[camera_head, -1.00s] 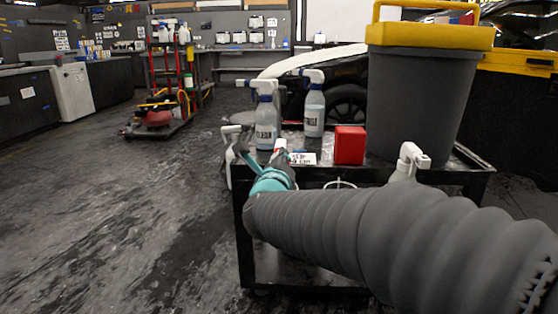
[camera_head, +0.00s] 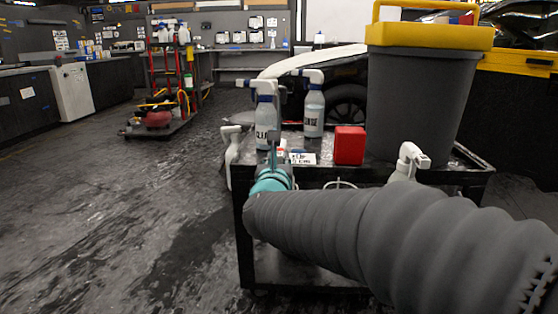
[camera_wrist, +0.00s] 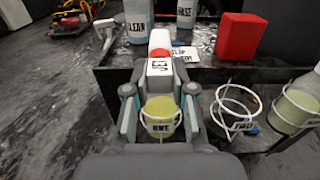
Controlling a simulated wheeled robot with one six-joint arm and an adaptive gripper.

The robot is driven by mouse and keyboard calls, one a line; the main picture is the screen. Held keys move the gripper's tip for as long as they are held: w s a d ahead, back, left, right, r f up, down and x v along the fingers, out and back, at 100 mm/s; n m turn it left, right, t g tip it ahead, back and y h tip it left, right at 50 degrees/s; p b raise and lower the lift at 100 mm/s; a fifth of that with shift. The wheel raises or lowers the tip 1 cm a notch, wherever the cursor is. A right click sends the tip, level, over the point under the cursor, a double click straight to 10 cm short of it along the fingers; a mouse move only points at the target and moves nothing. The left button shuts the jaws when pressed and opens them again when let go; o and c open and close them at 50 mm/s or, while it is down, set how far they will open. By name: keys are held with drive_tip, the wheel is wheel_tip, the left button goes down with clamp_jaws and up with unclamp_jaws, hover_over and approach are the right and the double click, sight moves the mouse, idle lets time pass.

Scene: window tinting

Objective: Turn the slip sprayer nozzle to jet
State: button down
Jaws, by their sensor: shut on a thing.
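In the wrist view, a white sprayer head (camera_wrist: 160,43) with a red spot and a label that seems to read "JET" stands between the two fingers of my gripper (camera_wrist: 160,92). The gripper is shut on this sprayer head. A yellowish bottle body (camera_wrist: 160,105) shows below it, inside a white wire ring. In the head view my gripper (camera_head: 272,152) is at the cart's left front corner and hides most of the sprayer. A card (camera_head: 302,158) that seems to read "SLIP" lies behind. The nozzle's exact turn is hard to tell.
Two spray bottles (camera_head: 264,125) (camera_head: 314,108) and a red block (camera_head: 349,145) stand on the black cart (camera_head: 330,172). A grey bucket (camera_head: 415,100) with a yellow top is at the right. An empty wire ring (camera_wrist: 236,108) and another holstered bottle (camera_wrist: 296,105) sit right of my gripper.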

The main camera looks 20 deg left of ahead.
drive_tip(key=shift+f, duration=0.1)
idle(0.3)
drive_tip(key=c, duration=1)
unclamp_jaws()
drive_tip(key=shift+o, duration=0.2)
drive_tip(key=shift+s, duration=0.15)
drive_tip(key=v, duration=1.1)
drive_tip(key=shift+s, duration=0.35)
